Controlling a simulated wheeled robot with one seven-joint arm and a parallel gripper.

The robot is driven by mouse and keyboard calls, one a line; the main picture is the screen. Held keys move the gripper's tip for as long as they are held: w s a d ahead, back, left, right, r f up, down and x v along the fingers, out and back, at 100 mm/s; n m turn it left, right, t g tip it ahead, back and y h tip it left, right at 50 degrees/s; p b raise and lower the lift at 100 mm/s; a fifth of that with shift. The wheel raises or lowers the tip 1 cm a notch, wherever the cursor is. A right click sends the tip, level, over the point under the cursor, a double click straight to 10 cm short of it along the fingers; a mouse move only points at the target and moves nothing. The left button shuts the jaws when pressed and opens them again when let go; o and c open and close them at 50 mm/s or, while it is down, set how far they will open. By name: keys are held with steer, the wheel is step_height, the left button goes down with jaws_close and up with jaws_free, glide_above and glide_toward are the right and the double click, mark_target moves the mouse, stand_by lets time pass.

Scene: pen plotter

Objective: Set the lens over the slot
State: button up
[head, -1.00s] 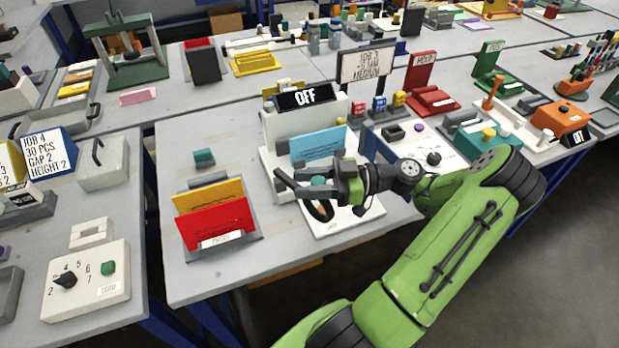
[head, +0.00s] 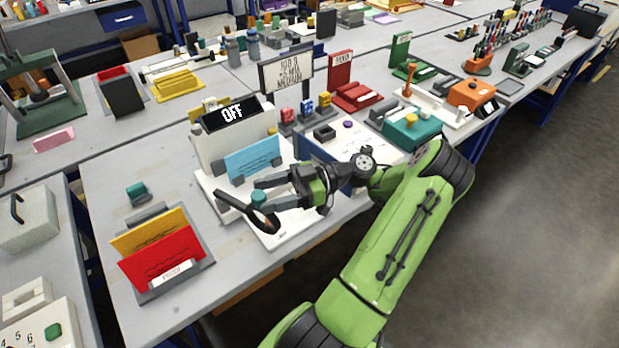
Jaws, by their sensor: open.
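The lens (head: 262,220) is a dark ring with a teal knob (head: 258,196) on its upper side. It is at the front of the white plotter (head: 232,140), by its white base. My gripper (head: 256,194) is open, with its fingers pointing left. The knob shows between or just beside the fingertips; I cannot tell whether they touch it. A dark bar (head: 228,203) lies at the base's left, partly hidden by the lens. I cannot make out the slot clearly, nor whether the lens lies over it.
The plotter shows OFF above a blue card (head: 252,160). A holder with yellow and red cards (head: 162,262) stands at the left, a teal block (head: 137,192) behind it. A job sign (head: 287,72) and a red device (head: 355,95) stand behind. Bare tabletop lies around the teal block.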

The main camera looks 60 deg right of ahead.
steer(key=p+v, duration=0.3)
steer(key=v, duration=0.8)
steer(key=shift+p, duration=0.35)
